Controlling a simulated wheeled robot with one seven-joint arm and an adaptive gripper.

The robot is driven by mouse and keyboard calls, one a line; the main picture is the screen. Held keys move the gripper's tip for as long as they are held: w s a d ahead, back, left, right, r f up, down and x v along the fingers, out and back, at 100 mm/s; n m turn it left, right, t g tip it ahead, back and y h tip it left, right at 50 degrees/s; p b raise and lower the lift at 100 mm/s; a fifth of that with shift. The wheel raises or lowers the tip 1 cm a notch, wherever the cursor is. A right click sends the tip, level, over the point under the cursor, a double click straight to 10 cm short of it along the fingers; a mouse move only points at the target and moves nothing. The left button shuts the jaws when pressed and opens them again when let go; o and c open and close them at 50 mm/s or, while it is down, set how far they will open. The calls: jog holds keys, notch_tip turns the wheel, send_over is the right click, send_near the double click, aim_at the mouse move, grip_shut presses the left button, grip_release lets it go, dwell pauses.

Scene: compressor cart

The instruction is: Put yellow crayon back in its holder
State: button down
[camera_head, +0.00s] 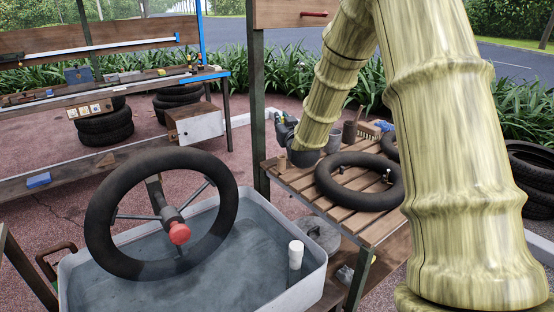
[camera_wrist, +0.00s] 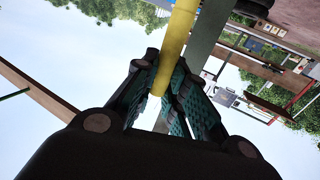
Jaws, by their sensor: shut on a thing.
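The yellow crayon (camera_wrist: 177,42) shows in the wrist view as a smooth yellow rod between my gripper's fingers, running up out of the top of the picture. My gripper (camera_wrist: 166,88) is shut on it near its lower end. I cannot make out the crayon there.
The slatted table (camera_head: 295,190) bears a black tire ring (camera_head: 330,192) and small items at its back. A water tub (camera_head: 318,258) with a large tire (camera_head: 102,215) stands in front left. A workbench (camera_head: 215,75) is behind.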

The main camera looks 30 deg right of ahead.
jog(key=shift+s+f, duration=0.1)
jog(key=shift+f, duration=4.35)
jog(key=shift+b, duration=0.3)
jog(key=shift+f, duration=0.2)
jog(key=c, duration=1.5)
grip_release()
jog(key=shift+o, duration=0.2)
jog(key=shift+r, duration=0.2)
jog(key=v, duration=1.2)
